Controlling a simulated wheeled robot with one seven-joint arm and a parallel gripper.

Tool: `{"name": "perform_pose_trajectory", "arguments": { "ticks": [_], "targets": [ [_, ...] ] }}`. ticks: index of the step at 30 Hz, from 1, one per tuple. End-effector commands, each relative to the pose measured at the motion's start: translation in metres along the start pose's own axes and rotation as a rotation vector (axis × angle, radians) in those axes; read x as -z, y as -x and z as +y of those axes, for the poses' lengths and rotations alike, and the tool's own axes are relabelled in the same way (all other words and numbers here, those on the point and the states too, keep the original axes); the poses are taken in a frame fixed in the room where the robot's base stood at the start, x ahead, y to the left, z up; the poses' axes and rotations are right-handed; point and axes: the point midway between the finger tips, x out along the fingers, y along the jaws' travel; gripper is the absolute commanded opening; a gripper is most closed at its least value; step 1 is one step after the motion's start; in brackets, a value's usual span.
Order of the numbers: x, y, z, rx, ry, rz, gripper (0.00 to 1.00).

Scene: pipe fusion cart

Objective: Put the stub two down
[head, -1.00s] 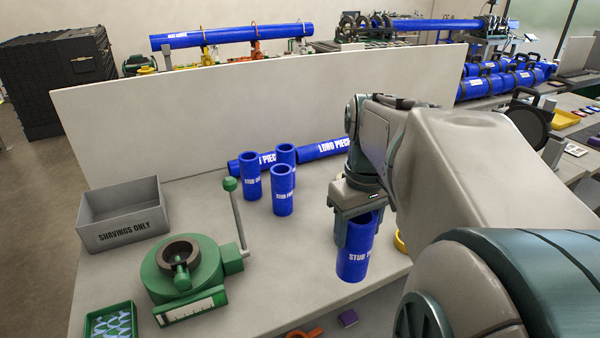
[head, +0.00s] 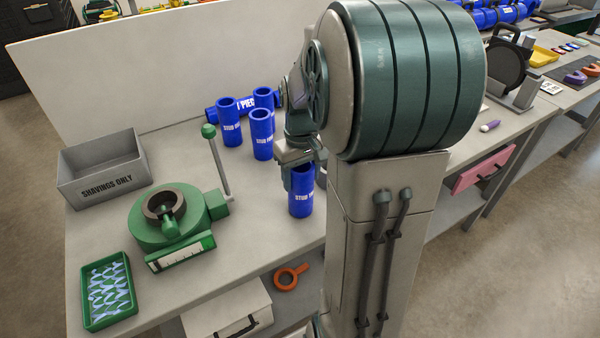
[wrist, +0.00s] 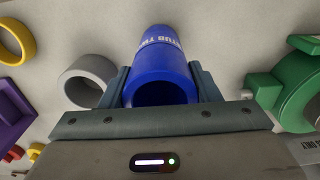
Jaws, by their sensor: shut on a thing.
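My gripper (head: 300,178) is shut on a blue stub (head: 301,199), a short hollow pipe held upright over the bench top (head: 240,255) near its front edge. In the wrist view, stub two (wrist: 160,62) sits between the jaws (wrist: 160,92), and its white lettering reads "STUB TW", partly cut off. Whether its lower end touches the bench I cannot tell. Three other blue stubs stand further back: one at left (head: 229,122), one in front (head: 262,135) and one behind (head: 264,97), partly hidden.
A blue long piece (head: 214,113) lies behind the stubs, before a pale panel (head: 150,80). A green tool with a lever (head: 150,232), a grey shavings bin (head: 80,190) and a green tray (head: 95,318) stand left. A grey ring (wrist: 72,82) lies beside the held stub.

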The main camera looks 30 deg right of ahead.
Motion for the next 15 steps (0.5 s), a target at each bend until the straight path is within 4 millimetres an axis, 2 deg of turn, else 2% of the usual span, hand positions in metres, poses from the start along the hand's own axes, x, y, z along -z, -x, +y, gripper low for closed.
{"name": "perform_pose_trajectory", "arguments": {
  "ticks": [12,13,15],
  "targets": [
    [0.0000,-0.0068,-0.0002,0.000,0.001,0.000,0.15],
    [-0.0001,-0.0061,-0.0002,0.000,0.001,0.000,0.62],
    [-0.0001,-0.0055,-0.0002,0.000,0.001,0.000,0.78]
  ]
}}
